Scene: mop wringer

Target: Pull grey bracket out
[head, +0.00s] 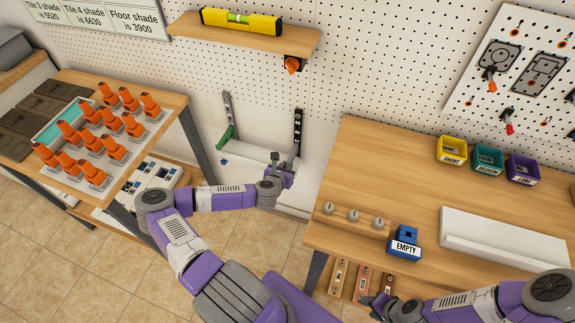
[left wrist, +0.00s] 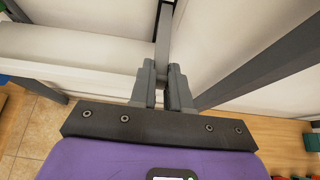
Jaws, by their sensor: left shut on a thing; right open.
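My left gripper (head: 277,162) is in the gap between the two workbenches, low by the white back panel. In the left wrist view its two grey fingers (left wrist: 165,85) are shut on a grey bar, the grey bracket (left wrist: 164,28), which runs up and away from between them. The fingers hide its held end. In the head view a dark upright (head: 298,130) stands just behind this gripper; I cannot tell whether it is the held bracket. Another grey upright (head: 227,108) with a green foot stands to the left. My right gripper (head: 378,303) is open at the right bench's front edge.
The left bench (head: 172,108) holds several orange-topped pieces. The right bench (head: 400,180) holds yellow, teal and purple bins (head: 488,160), a blue EMPTY box (head: 405,243) and a white tray (head: 505,243). A shelf with a yellow level (head: 240,20) hangs above.

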